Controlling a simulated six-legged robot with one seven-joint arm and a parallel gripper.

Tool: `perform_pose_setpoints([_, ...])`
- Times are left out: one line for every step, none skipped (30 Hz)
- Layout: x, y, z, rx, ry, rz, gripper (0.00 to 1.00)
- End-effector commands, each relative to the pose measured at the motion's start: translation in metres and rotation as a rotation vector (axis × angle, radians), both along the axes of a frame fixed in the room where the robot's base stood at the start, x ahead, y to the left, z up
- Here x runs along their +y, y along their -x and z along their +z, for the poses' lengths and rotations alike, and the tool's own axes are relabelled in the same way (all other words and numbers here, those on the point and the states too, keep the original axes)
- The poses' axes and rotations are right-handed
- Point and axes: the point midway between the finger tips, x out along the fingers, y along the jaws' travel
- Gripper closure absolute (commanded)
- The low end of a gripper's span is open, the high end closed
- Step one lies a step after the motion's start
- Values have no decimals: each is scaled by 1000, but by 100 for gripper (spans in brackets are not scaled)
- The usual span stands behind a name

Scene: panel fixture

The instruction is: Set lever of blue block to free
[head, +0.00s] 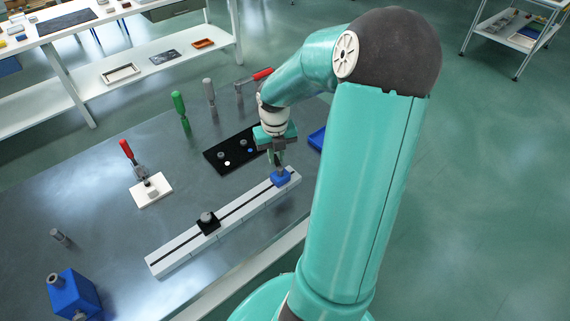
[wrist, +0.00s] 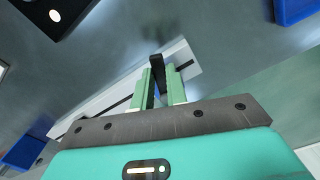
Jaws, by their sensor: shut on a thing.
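The blue block (head: 282,179) sits on the white slotted rail (head: 180,252), near the rail's right end. My gripper (head: 277,162) is right above the block, pointing down. In the wrist view, the green fingers of my gripper (wrist: 158,88) are shut on a dark upright lever (wrist: 156,64), which stands between them. The block itself is mostly hidden behind the fingers there. I cannot tell the lever's setting from these views.
A black slider with a knob (head: 208,223) sits midway on the rail. Behind lie a black panel (head: 213,158) and a blue tray (head: 317,139). A red-handled clamp (head: 150,187) and a blue box (head: 73,296) stand left.

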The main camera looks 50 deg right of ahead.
Motion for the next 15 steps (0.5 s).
perform_pose_setpoints([-1, 0, 0, 0, 1, 0, 100])
perform_pose_setpoints([-1, 0, 0, 0, 1, 0, 100])
perform_pose_setpoints([-1, 0, 0, 0, 1, -1, 100])
perform_pose_setpoints([-1, 0, 0, 0, 1, -1, 100])
perform_pose_setpoints([-1, 0, 0, 0, 1, -1, 100])
perform_pose_setpoints([-1, 0, 0, 0, 1, 0, 100])
perform_pose_setpoints([0, 0, 0, 0, 1, 4, 100])
perform_pose_setpoints([0, 0, 0, 1, 0, 10, 100])
perform_pose_setpoints([1, 1, -1, 2, -2, 21, 100])
perform_pose_setpoints([1, 1, -1, 3, -4, 34, 100])
perform_pose_setpoints([2, 1, -2, 3, -5, 48, 100])
perform_pose_setpoints([2, 0, -1, 2, -5, 69, 100])
perform_pose_setpoints([2, 0, -1, 1, -4, 83, 100])
perform_pose_setpoints([3, 0, -1, -1, -4, 99, 100])
perform_pose_setpoints([4, 0, -2, 2, -5, 126, 100])
